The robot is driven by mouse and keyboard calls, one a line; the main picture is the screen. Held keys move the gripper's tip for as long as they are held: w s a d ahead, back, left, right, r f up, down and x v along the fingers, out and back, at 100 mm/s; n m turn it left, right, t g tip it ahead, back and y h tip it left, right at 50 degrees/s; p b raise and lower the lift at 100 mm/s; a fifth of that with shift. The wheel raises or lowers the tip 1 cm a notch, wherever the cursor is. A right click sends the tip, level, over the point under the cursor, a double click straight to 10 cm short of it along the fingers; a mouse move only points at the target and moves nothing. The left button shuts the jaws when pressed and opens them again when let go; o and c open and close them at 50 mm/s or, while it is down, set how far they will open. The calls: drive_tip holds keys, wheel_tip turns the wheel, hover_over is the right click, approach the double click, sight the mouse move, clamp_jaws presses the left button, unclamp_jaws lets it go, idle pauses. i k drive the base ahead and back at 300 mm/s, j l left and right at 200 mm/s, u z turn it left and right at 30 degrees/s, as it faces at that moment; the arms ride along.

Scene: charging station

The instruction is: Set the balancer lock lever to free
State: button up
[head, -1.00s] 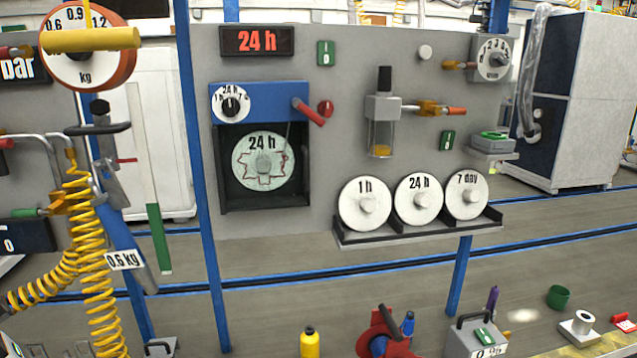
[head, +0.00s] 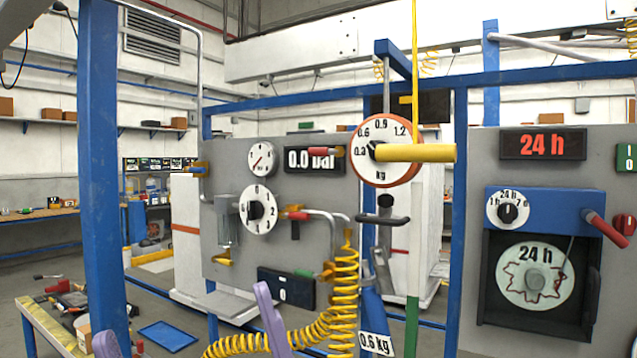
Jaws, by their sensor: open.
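I cannot tell whether this bar is the lock lever, and no free or locked marking is readable. Below hangs a black cross handle (head: 382,220). My gripper (head: 184,310) shows as two purple fingers at the bottom left, spread apart, open and empty. It is below and left of the balancer; the rest of it is out of view.
A coiled yellow hose (head: 345,280) hangs left of the balancer, by the grey pressure panel (head: 222,150) with its 0.0 bar display. A 0.6 kg tag (head: 376,343) is below. A blue post (head: 105,180) stands at left. The 24 h recorder (head: 540,275) is at right.

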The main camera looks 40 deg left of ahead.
sight(319, 152)
drive_tip(key=u, duration=1.15)
